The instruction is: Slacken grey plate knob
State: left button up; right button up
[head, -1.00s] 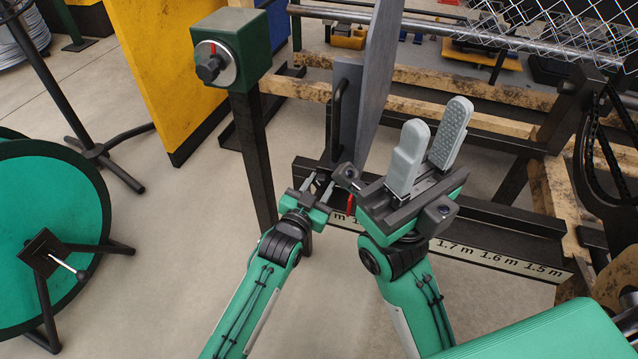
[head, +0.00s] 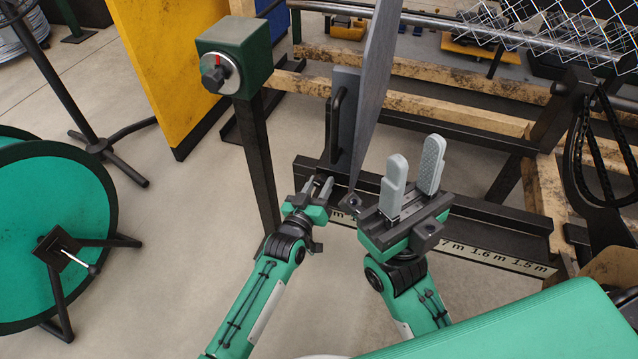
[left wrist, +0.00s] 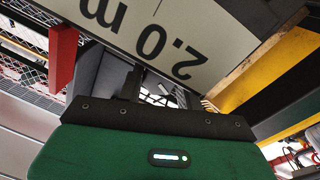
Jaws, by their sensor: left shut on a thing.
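The grey plate (head: 374,85) stands upright above the dark ruled rail, with a black handle (head: 336,110) on its left side. My left gripper (head: 318,184) is low by the plate's foot, its grey fingers pointing up and away. It is shut on a small dark part between the fingertips, seemingly the plate's knob, mostly hidden. The left wrist view shows the scale strip (left wrist: 165,35) with "2.0 m" and a red pointer (left wrist: 62,55); the fingertips' hold is unclear there. My right gripper (head: 412,178) is open and empty, fingers up, just right of the plate.
A dark green box with a dial (head: 218,74) stands on a post at left. A yellow panel (head: 170,70) is behind it. A green reel (head: 45,235) is far left. Chain-link mesh (head: 560,30) hangs upper right. Wooden beams (head: 460,115) run behind the plate.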

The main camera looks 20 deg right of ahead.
pick_arm(q)
jog(key=shift+s+d, duration=0.1)
jog(key=o, duration=1)
jog(key=shift+c, duration=0.2)
